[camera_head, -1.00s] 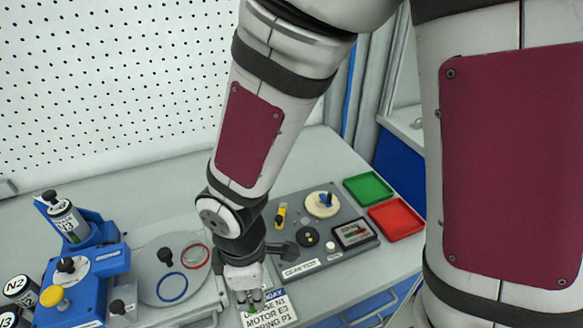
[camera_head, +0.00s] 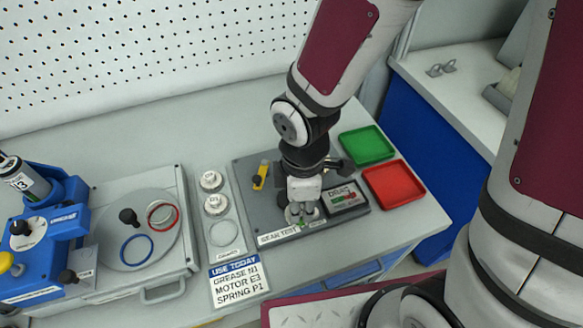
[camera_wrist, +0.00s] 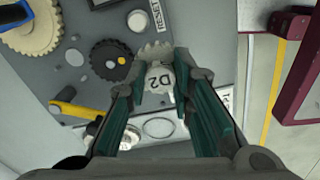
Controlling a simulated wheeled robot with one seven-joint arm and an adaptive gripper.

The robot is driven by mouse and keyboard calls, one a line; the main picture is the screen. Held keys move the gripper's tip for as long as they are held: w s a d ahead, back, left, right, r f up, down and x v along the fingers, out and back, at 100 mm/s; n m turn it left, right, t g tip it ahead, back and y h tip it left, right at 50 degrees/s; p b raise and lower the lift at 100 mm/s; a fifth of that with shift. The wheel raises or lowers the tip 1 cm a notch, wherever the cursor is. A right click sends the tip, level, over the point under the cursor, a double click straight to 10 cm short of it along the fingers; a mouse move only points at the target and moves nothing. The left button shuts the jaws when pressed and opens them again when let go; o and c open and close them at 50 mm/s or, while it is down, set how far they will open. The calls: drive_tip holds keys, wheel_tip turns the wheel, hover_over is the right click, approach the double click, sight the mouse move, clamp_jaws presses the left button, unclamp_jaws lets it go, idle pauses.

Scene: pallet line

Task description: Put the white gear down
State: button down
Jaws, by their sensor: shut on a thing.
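The white gear (camera_wrist: 157,75), marked D2, is held between the fingertips of my gripper (camera_wrist: 160,88) in the wrist view. In the head view my gripper (camera_head: 303,212) points down over the front part of the grey gear test board (camera_head: 247,178), and the gear is mostly hidden there. In the wrist view the gear sits right beside a black gear (camera_wrist: 108,60) with a small yellow dot. I cannot tell whether the two touch, or whether the white gear rests on the board.
A yellow lever (camera_head: 260,175) and a display box (camera_head: 345,197) are on the board. Left of it, a pale holder has two white gears (camera_head: 211,181) and an empty ring (camera_head: 223,233). Green (camera_head: 366,146) and red (camera_head: 393,184) trays lie right. A USE TODAY sign (camera_head: 238,282) stands in front.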

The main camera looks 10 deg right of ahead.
drive_tip(key=w, duration=0.8)
drive_tip(key=w+f, duration=0.1)
drive_tip(key=w, duration=0.3)
drive_tip(key=shift+w+b, duration=0.15)
drive_tip(key=shift+b, duration=0.2)
drive_tip(key=shift+f, duration=1.8)
drive_tip(key=shift+f, duration=0.1)
drive_tip(key=c, duration=1.4)
unclamp_jaws()
wheel_tip(320, 180, up, 12)
drive_tip(key=s+d+r+m+t, duration=0.5)
drive_tip(key=s+d+r+m, duration=0.7)
drive_tip(key=s+r+m, duration=0.4)
drive_tip(key=shift+s+d+m, duration=0.3)
drive_tip(key=shift+d+m, duration=0.05)
drive_tip(key=shift+m, duration=0.25)
